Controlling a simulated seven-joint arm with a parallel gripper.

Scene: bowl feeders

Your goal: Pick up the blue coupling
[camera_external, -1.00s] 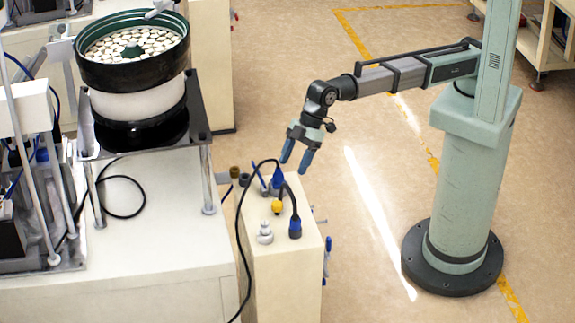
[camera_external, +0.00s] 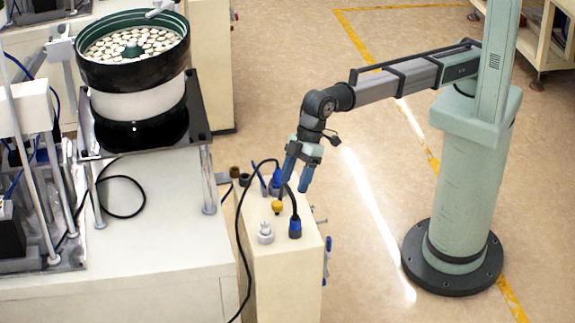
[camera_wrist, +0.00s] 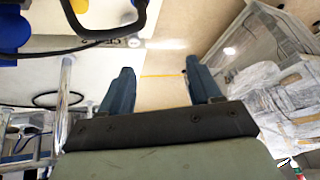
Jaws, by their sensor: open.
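A blue coupling (camera_external: 295,229) stands on top of the cream box (camera_external: 280,283), near its front right, with a black cable rising from it. A second blue coupling (camera_external: 274,186) stands further back on the box, partly hidden by my gripper. My gripper (camera_external: 294,188) is open and empty, fingers pointing down, above the back right part of the box top. In the wrist view, both fingers of my gripper (camera_wrist: 158,72) are apart with nothing between them. A blue part (camera_wrist: 10,47) with a black cable shows at the upper left; I cannot tell which coupling it is.
A yellow knob (camera_external: 277,207) and a pale metal fitting (camera_external: 265,233) stand on the box beside the couplings. A black cable (camera_external: 241,250) loops down the box's left side. The bowl feeder (camera_external: 132,50) stands to the left.

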